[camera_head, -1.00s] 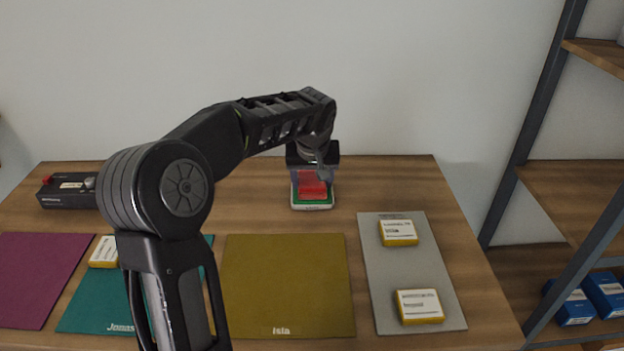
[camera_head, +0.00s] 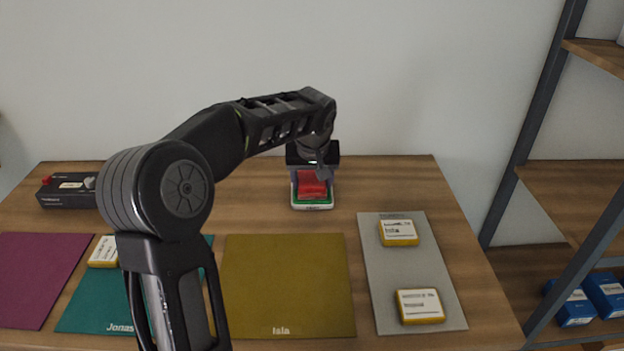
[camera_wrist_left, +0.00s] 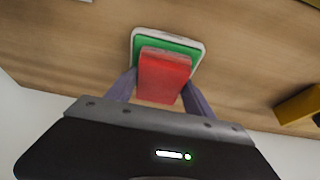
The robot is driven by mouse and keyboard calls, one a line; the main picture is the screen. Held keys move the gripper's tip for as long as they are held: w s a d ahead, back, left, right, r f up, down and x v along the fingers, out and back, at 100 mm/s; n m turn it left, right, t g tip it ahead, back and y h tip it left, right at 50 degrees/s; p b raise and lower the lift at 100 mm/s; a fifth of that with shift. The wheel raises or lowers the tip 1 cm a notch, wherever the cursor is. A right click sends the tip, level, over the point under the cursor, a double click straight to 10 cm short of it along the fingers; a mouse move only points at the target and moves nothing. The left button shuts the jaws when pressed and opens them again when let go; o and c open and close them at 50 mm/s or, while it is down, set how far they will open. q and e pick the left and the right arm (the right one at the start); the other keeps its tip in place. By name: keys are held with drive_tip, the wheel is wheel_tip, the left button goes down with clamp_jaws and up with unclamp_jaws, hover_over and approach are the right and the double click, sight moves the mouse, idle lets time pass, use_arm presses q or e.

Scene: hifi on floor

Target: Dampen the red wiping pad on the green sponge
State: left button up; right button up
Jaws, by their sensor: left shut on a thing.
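The red wiping pad (camera_head: 312,184) is held between the fingers of my left gripper (camera_head: 313,176), which is shut on it. In the left wrist view the red pad (camera_wrist_left: 163,77) sits between the two grey fingers (camera_wrist_left: 160,90). The green sponge (camera_head: 313,200) lies in a white tray (camera_head: 313,207) at the back middle of the table. In the left wrist view the green sponge (camera_wrist_left: 188,49) shows around the pad's far end. The pad is over the sponge and looks to be on it or very close; contact is hard to tell. My right gripper is not in view.
A grey mat (camera_head: 412,265) at right carries two yellow-and-white boxes (camera_head: 399,232). An olive mat (camera_head: 288,290), a teal mat (camera_head: 95,310) and a purple mat (camera_head: 35,275) lie in front. A black device (camera_head: 68,190) stands back left. A shelf rack (camera_head: 560,185) stands right.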

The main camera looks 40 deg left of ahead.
sight(312, 180)
use_arm(q)
drive_tip(key=shift+f, duration=0.1)
drive_tip(key=shift+r+p, duration=2.5)
drive_tip(key=shift+r, duration=1.1)
